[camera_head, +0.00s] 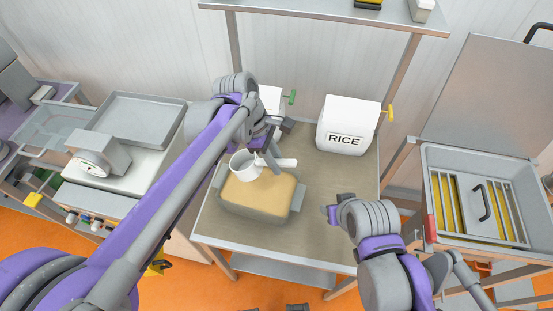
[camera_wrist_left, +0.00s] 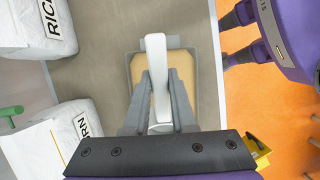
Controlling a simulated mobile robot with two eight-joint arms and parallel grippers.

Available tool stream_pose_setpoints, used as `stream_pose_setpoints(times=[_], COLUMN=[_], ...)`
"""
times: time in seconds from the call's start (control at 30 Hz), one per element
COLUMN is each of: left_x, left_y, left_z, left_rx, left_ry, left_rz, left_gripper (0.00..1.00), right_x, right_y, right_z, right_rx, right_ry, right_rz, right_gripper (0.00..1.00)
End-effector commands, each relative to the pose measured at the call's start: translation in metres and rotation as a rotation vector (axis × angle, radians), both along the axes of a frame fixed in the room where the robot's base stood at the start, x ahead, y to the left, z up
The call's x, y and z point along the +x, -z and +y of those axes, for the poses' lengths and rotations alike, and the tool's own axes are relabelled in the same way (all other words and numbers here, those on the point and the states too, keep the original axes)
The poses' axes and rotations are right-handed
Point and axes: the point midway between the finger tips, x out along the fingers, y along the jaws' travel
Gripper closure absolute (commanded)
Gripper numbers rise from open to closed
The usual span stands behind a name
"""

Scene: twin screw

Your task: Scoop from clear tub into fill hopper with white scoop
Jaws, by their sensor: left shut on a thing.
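My left gripper (camera_head: 268,150) is shut on the handle of the white scoop (camera_head: 243,166), above the clear tub (camera_head: 260,212). In the left wrist view the scoop's white handle (camera_wrist_left: 157,60) lies between the fingers of my left gripper (camera_wrist_left: 159,85). The tub holds a tan, grainy fill (camera_head: 262,190); its rim also shows in that view (camera_wrist_left: 133,54). The scoop's cup sits over the tub's far left part; I cannot tell whether it touches the fill. My right gripper (camera_head: 332,210) is empty over the table's right side, its fingers apart. I cannot tell which thing is the fill hopper.
A white RICE sack (camera_head: 347,125) stands at the back of the table, with a CORN sack (camera_wrist_left: 85,130) beside it. A grey tray (camera_head: 140,118) and a scale (camera_head: 97,155) are at left. An open-lidded metal bin (camera_head: 430,165) with yellow strips stands at right.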

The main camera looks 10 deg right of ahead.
Motion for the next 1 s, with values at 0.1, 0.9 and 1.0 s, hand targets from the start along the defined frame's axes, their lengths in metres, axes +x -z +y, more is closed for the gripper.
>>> stream_pose_setpoints(times=[0.1, 0.9, 1.0], left_x=[-0.001, 0.000, 0.000], left_y=[0.011, 0.083, 0.092], left_z=[0.000, 0.000, 0.001], left_rx=[0.001, 0.002, 0.002], left_ry=[0.000, 0.000, 0.001], left_rz=[0.003, 0.002, 0.001], left_gripper=[1.00, 1.00, 1.00], right_x=[-0.004, -0.023, -0.025], right_y=[0.008, 0.054, 0.060], right_z=[0.000, 0.000, 0.000], right_rx=[0.000, 0.000, 0.000], right_ry=[0.000, 0.000, 0.000], right_rz=[0.007, 0.043, 0.046], right_gripper=[0.50, 0.50, 0.50])
